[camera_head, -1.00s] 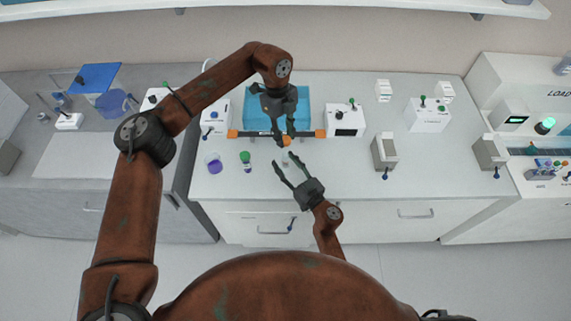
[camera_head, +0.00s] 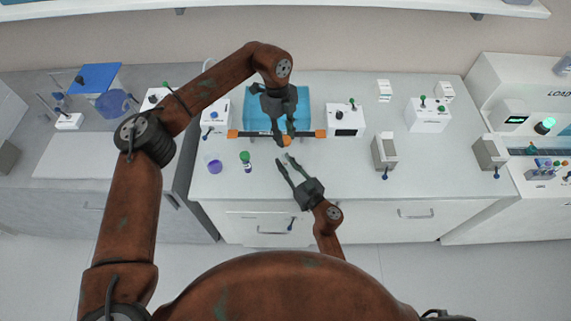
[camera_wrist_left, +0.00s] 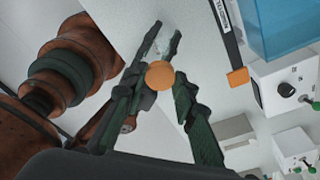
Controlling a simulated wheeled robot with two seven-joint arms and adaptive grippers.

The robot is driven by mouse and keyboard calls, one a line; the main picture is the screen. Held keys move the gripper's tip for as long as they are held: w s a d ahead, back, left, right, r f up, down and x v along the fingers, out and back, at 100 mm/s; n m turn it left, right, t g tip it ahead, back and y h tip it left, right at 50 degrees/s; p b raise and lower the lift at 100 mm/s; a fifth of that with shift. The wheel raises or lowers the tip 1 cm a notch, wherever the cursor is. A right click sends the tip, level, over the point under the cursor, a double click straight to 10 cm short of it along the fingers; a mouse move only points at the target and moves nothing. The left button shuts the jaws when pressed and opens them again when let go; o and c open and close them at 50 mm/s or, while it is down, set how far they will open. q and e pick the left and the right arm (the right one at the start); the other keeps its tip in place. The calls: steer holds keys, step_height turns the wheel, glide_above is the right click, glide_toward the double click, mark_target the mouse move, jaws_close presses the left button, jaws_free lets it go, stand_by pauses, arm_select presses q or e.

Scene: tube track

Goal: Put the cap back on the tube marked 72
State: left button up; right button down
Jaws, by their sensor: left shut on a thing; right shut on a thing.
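An orange cap (camera_head: 287,140) is held between the fingertips of my left gripper (camera_head: 282,142), above the worktop in front of the blue bin. The cap (camera_wrist_left: 160,75) shows as a round orange disc in the left wrist view. My right gripper (camera_head: 284,160) is shut just in front of it, nearer to me. In the left wrist view a small clear tube (camera_wrist_left: 160,42) shows between the right fingers, beyond the cap. Cap and tube appear apart. Most of the tube is hidden, and no number can be read on it.
A blue bin (camera_head: 299,104) sits behind a bar with orange ends (camera_head: 320,133). A grey holder (camera_head: 384,152) stands right. The worktop between is clear.

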arm_select(q)
glide_above(286, 154)
steer(key=shift+a+f, duration=0.2)
steer(key=shift+f, duration=2.3)
steer(key=shift+w+f, duration=0.1)
steer(key=shift+f, duration=0.75)
steer(key=shift+f, duration=0.65)
